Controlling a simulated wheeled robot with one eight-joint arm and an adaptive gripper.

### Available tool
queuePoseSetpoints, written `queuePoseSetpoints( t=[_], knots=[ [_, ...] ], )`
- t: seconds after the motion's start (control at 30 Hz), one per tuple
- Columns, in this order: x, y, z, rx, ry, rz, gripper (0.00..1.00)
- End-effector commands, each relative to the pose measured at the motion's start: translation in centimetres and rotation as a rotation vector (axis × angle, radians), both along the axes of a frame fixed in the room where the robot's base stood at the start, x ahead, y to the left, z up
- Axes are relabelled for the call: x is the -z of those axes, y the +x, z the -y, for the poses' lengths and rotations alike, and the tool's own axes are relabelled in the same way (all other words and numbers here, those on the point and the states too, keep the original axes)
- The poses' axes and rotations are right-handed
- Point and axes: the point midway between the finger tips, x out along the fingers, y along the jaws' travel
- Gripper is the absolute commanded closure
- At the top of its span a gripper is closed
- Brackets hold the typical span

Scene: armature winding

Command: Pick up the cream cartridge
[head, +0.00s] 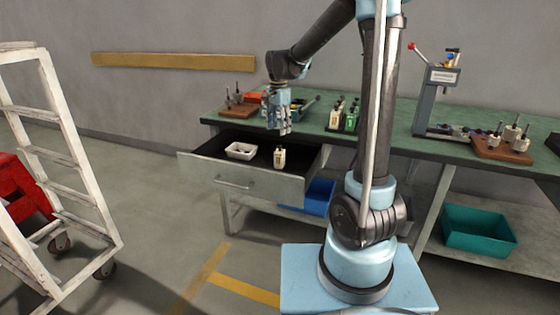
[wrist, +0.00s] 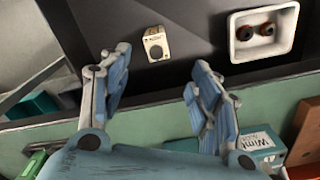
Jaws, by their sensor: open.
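The cream cartridge (head: 279,157) stands in the open drawer (head: 240,182) of the green-topped bench, toward the drawer's right side. It also shows in the wrist view (wrist: 156,44), beyond and between my fingertips, with a dark round spot on it. My gripper (head: 279,128) is open and empty above the drawer, apart from the cartridge. In the wrist view both blue fingers (wrist: 160,90) are spread wide with nothing between them.
A white tray (head: 240,151) with small brown parts sits left of the cartridge in the drawer. The bench top (head: 390,117) holds cartridges, wooden racks and a press (head: 436,92). Blue (head: 308,197) and teal (head: 478,230) bins sit below.

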Motion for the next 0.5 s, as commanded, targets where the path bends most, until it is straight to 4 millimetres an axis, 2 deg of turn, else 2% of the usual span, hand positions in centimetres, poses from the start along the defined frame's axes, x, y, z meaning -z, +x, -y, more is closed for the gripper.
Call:
queuePoseSetpoints(
  t=[0.5],
  knots=[
    [8.2,0.0,0.1,0.000,0.000,0.000,0.43]
  ],
)
